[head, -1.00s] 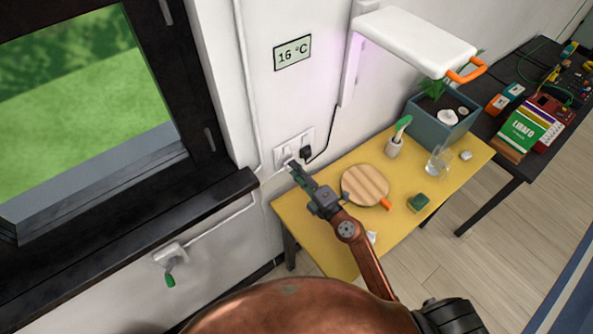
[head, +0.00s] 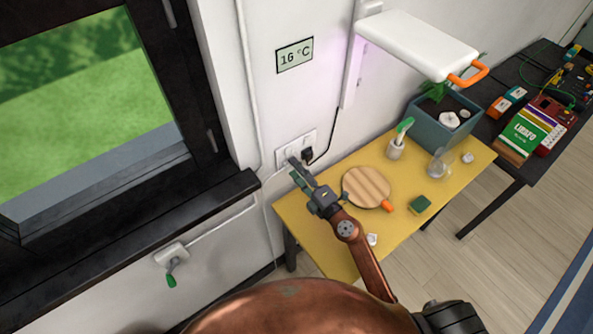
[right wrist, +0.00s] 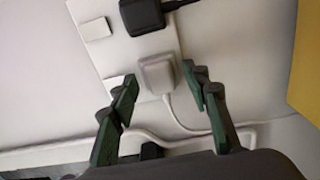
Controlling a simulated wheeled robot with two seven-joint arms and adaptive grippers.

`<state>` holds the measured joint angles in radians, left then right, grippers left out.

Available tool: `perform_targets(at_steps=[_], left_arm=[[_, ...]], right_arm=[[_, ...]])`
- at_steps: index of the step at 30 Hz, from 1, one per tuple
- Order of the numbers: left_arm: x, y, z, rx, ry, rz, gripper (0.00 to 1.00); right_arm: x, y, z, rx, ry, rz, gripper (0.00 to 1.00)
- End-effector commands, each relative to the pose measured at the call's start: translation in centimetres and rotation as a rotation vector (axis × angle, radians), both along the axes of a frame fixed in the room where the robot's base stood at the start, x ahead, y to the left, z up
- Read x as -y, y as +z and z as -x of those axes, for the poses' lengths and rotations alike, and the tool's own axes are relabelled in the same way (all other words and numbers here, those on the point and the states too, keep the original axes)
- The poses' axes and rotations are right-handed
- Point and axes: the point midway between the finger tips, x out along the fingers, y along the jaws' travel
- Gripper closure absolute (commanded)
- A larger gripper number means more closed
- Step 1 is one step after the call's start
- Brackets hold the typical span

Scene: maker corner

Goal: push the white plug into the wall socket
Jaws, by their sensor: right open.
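The white plug (right wrist: 157,73) sits at the lower outlet of the white wall socket plate (right wrist: 108,57) in the right wrist view, its white cable running down and right. It looks up against the plate; I cannot tell whether any gap is left. My right gripper (right wrist: 159,82) is open, its green-padded fingers on either side of the plug and apart from it. In the head view the right gripper (head: 298,168) is just in front of the socket plate (head: 283,156), and its fingers largely hide the white plug. My left gripper is not in view.
A black plug (right wrist: 143,14) with a black cable occupies the neighbouring outlet. A dark window sill (head: 130,240) juts out at left.

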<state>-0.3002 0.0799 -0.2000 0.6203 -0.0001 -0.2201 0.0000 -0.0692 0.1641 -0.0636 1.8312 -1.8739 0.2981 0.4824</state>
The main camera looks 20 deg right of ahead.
Motion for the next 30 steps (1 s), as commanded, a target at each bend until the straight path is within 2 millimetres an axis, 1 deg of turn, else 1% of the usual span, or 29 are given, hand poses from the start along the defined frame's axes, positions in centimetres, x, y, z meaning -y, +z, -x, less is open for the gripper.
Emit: perform_targets(at_steps=[5,8,11,18,21,25,30], left_arm=[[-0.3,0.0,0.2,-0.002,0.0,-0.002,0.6],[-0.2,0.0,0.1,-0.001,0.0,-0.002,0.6],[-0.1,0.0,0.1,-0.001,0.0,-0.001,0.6],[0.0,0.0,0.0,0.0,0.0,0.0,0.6],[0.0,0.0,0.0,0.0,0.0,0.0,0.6],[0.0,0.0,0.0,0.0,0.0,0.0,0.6],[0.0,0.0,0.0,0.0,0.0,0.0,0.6]], right_arm=[[0.1,-0.1,0.1,-0.001,0.0,0.0,0.57],[0.3,-0.1,0.8,-0.001,-0.001,0.0,0.57],[0.9,-0.1,2.3,-0.002,-0.001,0.001,0.57],[2.5,-0.2,7.1,-0.004,0.001,0.001,0.57],[3.2,-0.2,8.8,-0.004,0.0,0.0,0.57],[3.8,-0.1,10.3,-0.003,0.0,-0.001,0.57],[4.1,-0.1,11.2,-0.001,0.0,0.001,0.57]])
